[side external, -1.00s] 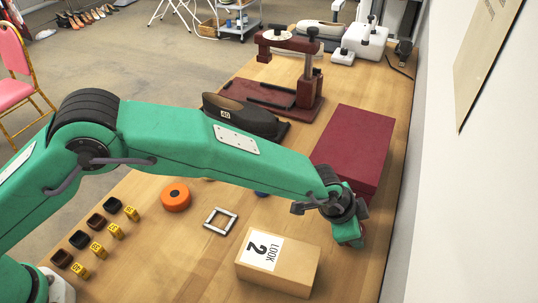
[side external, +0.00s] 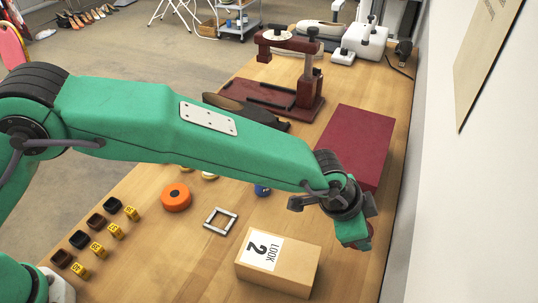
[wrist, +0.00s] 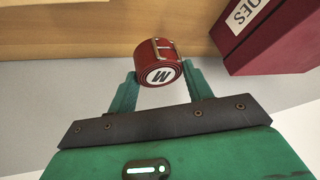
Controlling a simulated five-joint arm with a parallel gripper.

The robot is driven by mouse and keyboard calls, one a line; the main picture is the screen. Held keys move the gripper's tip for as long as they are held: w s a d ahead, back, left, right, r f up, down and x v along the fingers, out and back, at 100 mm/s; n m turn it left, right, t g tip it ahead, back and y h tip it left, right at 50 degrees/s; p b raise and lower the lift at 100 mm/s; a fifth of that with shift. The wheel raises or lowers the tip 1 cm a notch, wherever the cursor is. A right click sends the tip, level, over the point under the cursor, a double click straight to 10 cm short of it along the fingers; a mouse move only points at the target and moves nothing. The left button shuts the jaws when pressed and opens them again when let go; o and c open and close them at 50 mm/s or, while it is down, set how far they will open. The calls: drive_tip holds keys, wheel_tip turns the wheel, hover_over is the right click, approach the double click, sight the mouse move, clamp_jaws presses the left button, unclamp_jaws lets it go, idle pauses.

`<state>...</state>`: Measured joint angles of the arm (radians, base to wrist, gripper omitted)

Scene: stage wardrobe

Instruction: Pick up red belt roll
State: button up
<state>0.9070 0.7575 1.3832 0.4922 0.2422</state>
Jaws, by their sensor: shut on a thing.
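The red belt roll (wrist: 158,62) is a dark red coil with a metal buckle and a white disc marked M. In the wrist view it sits between the two fingertips of my gripper (wrist: 162,80), which are shut on it. In the side external view my gripper (side external: 357,243) is at the right side of the table, beyond the tan box and in front of the dark red box. Only a small red edge of the roll (side external: 369,236) shows there; the rest is hidden behind the gripper.
The dark red box (side external: 357,140) stands close behind my gripper, and the wall (side external: 470,190) is close on the right. A tan box marked LOOK 2 (side external: 300,268) stands nearer. An orange roll (side external: 176,197) and a metal square frame (side external: 220,221) lie to the left.

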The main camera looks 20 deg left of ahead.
drive_tip(key=s+d+r, duration=0.1)
drive_tip(key=s+r, duration=0.3)
drive_tip(key=s, duration=0.3)
drive_tip(key=shift+s+d+r+g, duration=0.15)
drive_tip(key=shift+r+g, duration=0.1)
drive_tip(key=shift+g, duration=0.05)
